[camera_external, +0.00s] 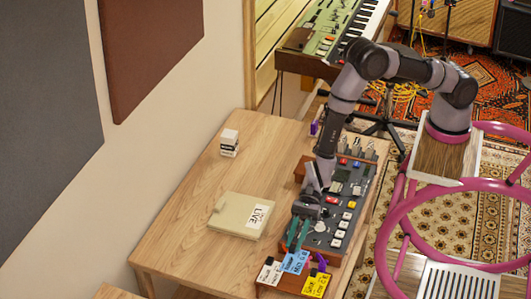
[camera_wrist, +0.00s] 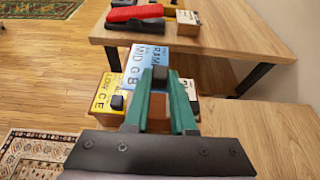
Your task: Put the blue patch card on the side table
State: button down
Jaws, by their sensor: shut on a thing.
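The blue patch card (camera_external: 294,262) has dark lettering and a black grip tab. In the wrist view the blue card (camera_wrist: 146,60) lies just beyond my fingertips, its black tab between them. My gripper (camera_external: 298,236), with green fingers, is shut on it at the front end of the desk; its fingers (camera_wrist: 160,100) also show in the wrist view. I cannot tell whether the card is clear of the brown holder below. A second wooden table (camera_wrist: 115,32), probably the side table, is ahead in the wrist view; a wooden corner (camera_external: 115,292) shows at the external view's bottom left.
A white card (camera_external: 269,271) and a yellow card (camera_external: 316,284) flank the blue one. A mixer (camera_external: 340,205), a beige "LIVE" box (camera_external: 235,215) and a small white box (camera_external: 229,142) stand on the desk. A red-topped object (camera_wrist: 135,14) and small blocks occupy the second table.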

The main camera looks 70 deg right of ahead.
jog(key=w+d+f+m+t, duration=0.1)
jog(key=w+d+m+t, duration=0.15)
jog(key=w+d, duration=1.25)
jog(key=w+d+f+m+t, duration=0.1)
jog(key=w+d+m+t, duration=0.15)
jog(key=w+d, duration=1.25)
jog(key=m+t+h, duration=0.4)
jog(key=t, duration=0.1)
send_over(295, 129)
notch_tip(295, 129, down, 4)
notch_tip(295, 129, down, 10)
jog(key=shift+w+f, duration=0.1)
jog(key=shift+f, duration=0.1)
jog(key=shift+f, duration=0.15)
